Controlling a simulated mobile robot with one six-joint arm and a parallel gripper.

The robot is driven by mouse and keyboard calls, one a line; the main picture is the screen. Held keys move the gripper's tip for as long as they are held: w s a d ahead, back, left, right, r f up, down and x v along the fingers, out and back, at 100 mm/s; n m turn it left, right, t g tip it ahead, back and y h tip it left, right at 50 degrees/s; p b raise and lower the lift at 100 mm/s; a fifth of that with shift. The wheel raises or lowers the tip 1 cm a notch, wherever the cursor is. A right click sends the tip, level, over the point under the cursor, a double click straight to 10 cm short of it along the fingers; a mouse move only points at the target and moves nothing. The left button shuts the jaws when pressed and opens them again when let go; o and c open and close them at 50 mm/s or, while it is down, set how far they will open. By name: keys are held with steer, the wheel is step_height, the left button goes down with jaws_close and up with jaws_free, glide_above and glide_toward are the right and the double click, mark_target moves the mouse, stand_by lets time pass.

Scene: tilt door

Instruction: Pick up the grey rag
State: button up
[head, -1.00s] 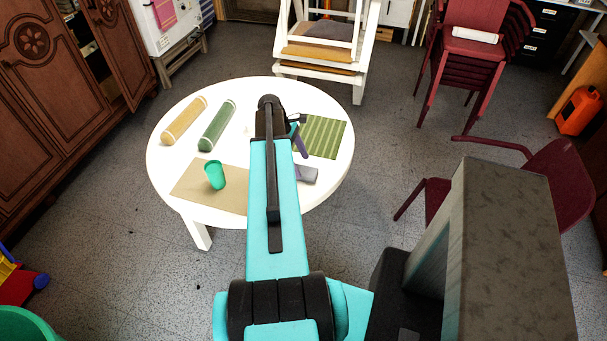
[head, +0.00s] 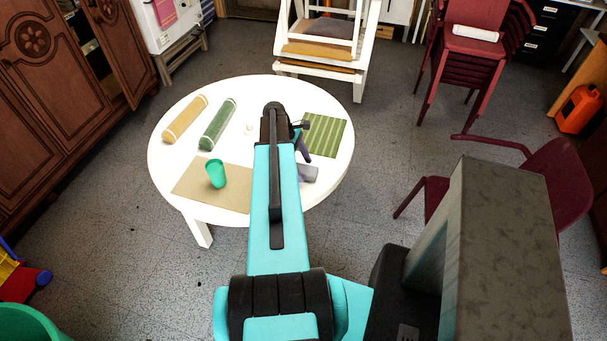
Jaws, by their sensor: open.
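A grey folded cloth, which looks like the grey rag (head: 309,173), lies on the round white table (head: 240,88), right of my arm near the table's right front part. My arm reaches over the table from the front and hides the middle of it. My gripper (head: 302,137) is at the far end of the arm, beyond the rag in the picture and partly hidden by the arm. It is open and apart from the rag. A dark purple part shows just above the rag; I cannot tell what it belongs to.
A green striped mat (head: 325,135) lies at the table's right. A green cup (head: 215,173) stands on a beige mat (head: 190,183) at the left front. Yellow (head: 185,119) and green (head: 218,124) rolls lie at the back left. Red chairs (head: 550,185) stand right.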

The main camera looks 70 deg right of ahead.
steer(key=shift+f, duration=0.25)
stand_by(0.7)
steer(key=shift+c, duration=0.4)
steer(key=c, duration=1.2)
steer(key=shift+o, duration=0.2)
steer(key=shift+r, duration=0.1)
